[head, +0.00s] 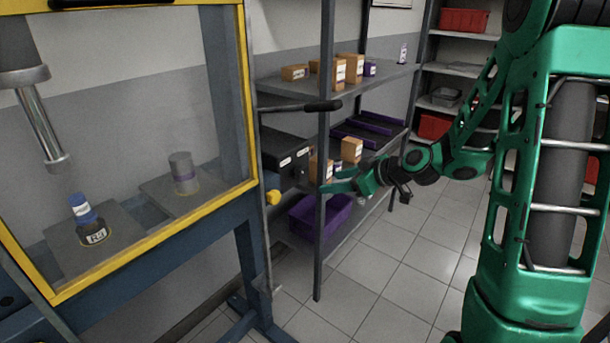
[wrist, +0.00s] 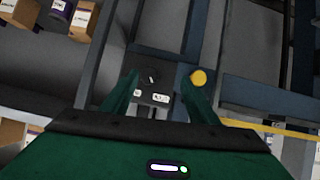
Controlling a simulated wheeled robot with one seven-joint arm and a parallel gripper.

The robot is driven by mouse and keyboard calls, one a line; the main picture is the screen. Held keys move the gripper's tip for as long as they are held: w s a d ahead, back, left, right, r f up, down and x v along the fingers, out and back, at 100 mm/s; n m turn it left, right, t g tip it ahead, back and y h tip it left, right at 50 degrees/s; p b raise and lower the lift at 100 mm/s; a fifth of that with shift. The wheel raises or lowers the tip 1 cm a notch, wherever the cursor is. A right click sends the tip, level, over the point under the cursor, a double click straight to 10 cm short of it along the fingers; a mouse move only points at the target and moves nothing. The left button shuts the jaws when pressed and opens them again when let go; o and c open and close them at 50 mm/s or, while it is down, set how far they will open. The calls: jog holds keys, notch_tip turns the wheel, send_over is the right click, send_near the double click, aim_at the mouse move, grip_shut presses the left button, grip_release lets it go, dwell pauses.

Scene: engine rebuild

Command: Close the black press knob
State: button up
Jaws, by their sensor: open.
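A dark control box (head: 285,155) with small white labels is mounted beside the yellow-framed press (head: 248,95). In the wrist view, a small round black knob (wrist: 152,76) with a pale mark is on the box face, above two white labels. I cannot make out the knob clearly in the head view. My gripper (head: 338,182) is open and empty, low and to the right of the box. In the wrist view, the knob lies between the two green fingers of my gripper (wrist: 161,85), seemingly with a gap ahead of them.
A yellow knob (wrist: 198,77) is right of the box; it also shows in the head view (head: 273,197). A black-gripped lever (head: 320,107) sticks out above the box. A shelf post (head: 323,220) stands close to my gripper. A purple bin (head: 322,216) is below. The tiled floor is clear.

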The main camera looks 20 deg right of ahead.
aim_at(304, 173)
jog(key=shift+t+y, duration=0.4)
jog(key=shift+t, duration=0.4)
jog(key=x, duration=0.4)
jog(key=w+r+x, duration=0.1)
jog(key=x, duration=0.3)
jog(key=d+x, duration=0.1)
jog(key=x, duration=0.4)
jog(key=shift+w+r, duration=0.2)
jog(key=shift+r, duration=0.25)
jog(key=c, duration=1)
